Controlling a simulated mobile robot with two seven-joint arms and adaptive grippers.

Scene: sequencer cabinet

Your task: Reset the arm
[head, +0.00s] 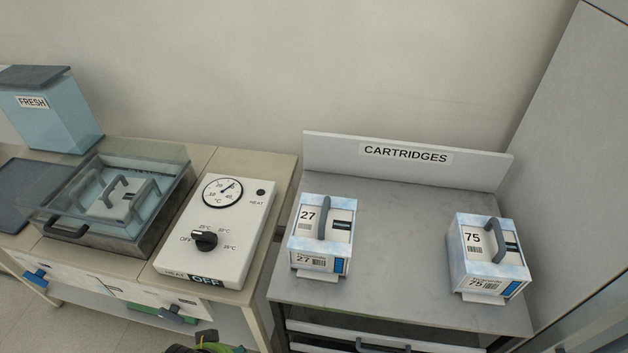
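Neither of my grippers shows clearly in the head view. A dark shape with green-yellow parts (203,343) is cut off at the bottom edge, and I cannot tell what it is. Cartridge 27 (312,262) stands upright on the left part of the grey cartridge bench (400,215), its dark handle on top. Cartridge 75 (480,284) stands upright on the right part of the bench. The white heat control box (223,238) has its black knob (204,239) near OFF, and a plate at its front reads OFF.
A clear-lidded water bath (145,240) left of the control box holds a handled block (125,200). A bluish FRESH container (55,120) stands at the far left. A CARTRIDGES sign board (400,175) backs the bench. A tall grey panel (565,130) bounds the right. The bench between the cartridges is clear.

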